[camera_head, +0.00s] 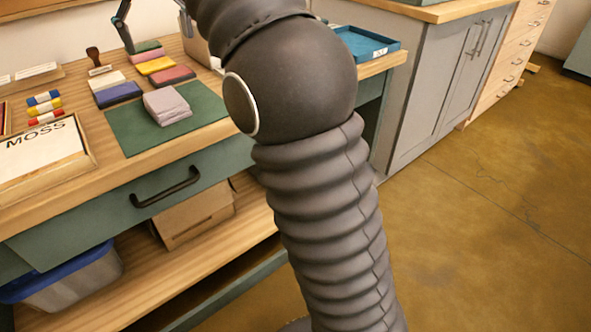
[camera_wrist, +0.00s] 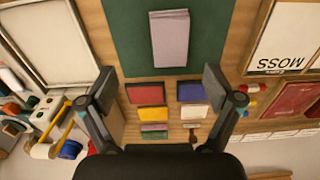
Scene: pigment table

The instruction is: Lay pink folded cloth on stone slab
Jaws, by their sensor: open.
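A pale pink folded cloth (camera_head: 167,106) lies as a neat layered stack on a dark green mat (camera_head: 125,132) on the table. The wrist view shows this cloth (camera_wrist: 170,38) too, beyond my fingertips and near the top edge. My gripper (camera_wrist: 160,84) is open and empty, fingers wide apart, above the table and not touching the cloth. In the head view my arm hides most of it. I cannot pick out a stone slab for certain; a pale framed panel (camera_wrist: 52,38) lies beside the mat in the wrist view, hidden by my arm in the head view.
Several coloured blocks, among them a blue one (camera_head: 118,94) and a red one (camera_head: 172,75), sit behind the mat. A MOSS sign (camera_head: 45,148) lies left of it. A blue tray (camera_head: 365,44) stands at back right.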

